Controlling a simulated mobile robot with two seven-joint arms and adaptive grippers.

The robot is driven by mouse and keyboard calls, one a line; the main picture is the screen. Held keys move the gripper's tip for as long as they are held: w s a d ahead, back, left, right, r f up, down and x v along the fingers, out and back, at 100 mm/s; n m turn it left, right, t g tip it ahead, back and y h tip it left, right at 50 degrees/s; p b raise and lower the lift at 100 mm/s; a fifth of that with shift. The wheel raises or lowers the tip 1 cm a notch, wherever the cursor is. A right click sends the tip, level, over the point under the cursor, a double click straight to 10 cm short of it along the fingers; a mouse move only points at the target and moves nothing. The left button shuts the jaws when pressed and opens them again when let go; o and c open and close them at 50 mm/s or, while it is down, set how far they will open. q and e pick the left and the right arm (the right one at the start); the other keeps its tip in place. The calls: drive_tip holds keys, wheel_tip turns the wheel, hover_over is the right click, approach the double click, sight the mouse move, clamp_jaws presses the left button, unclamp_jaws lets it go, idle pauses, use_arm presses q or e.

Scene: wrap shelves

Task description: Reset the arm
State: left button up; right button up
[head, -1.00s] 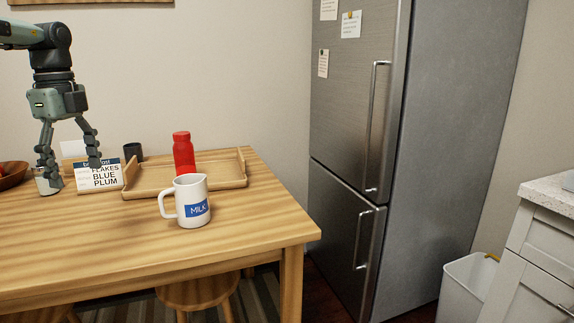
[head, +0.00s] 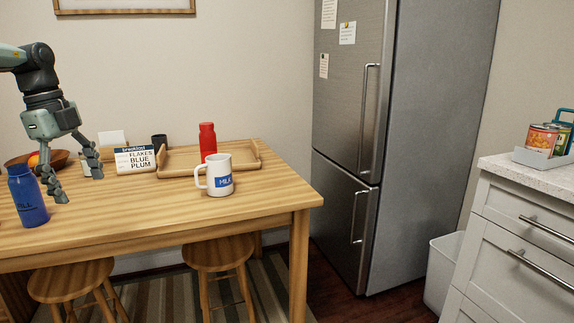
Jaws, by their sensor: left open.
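My left gripper (head: 79,171) comes in from the left and hangs with its fingers spread over the wooden table (head: 120,220). It is open and holds nothing that I can see. A blue bottle (head: 28,196) stands on the table just left of its fingers. The breakfast card (head: 136,160), reading FLAKES BLUE PLUM, stands to its right. A red bottle (head: 208,140) is at the tray. My right gripper is not in view.
A wooden bowl (head: 50,160) with orange fruit and a dark cup (head: 159,142) are at the back of the table. Two stools (head: 218,252) stand at its front. A steel fridge (head: 430,120), a white bin (head: 441,272) and a counter (head: 540,182) with cans are to the right.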

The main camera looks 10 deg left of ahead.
use_arm(q)
drive_tip(key=w+a+f+n+t+h, duration=0.15)
drive_tip(key=f+t, duration=0.25)
drive_tip(key=f, duration=0.5)
drive_tip(key=w+a+f+n+t+h, duration=0.15)
drive_tip(key=f+t, duration=0.25)
drive_tip(key=f, duration=0.5)
drive_tip(key=s+f+n+t+y, duration=0.2)
drive_tip(key=s+f+n+y, duration=0.15)
drive_tip(key=f, duration=0.35)
drive_tip(key=s+f+n+t+y, duration=0.2)
drive_tip(key=s+f+n, duration=0.15)
drive_tip(key=f, duration=0.45)
drive_tip(key=s+d+f+n+g+y, duration=0.35)
drive_tip(key=s+f, duration=0.25)
drive_tip(key=f, duration=0.3)
drive_tip(key=s+d+f+n+g+h, duration=0.1)
drive_tip(key=s+d+f+g, duration=0.2)
drive_tip(key=s+d, duration=0.3)
drive_tip(key=s+d+f+n+g+h, duration=0.2)
drive_tip(key=s+d+f, duration=0.4)
drive_tip(key=d, duration=0.9)
drive_tip(key=shift+s+g, duration=0.55)
drive_tip(key=shift+g, duration=0.1)
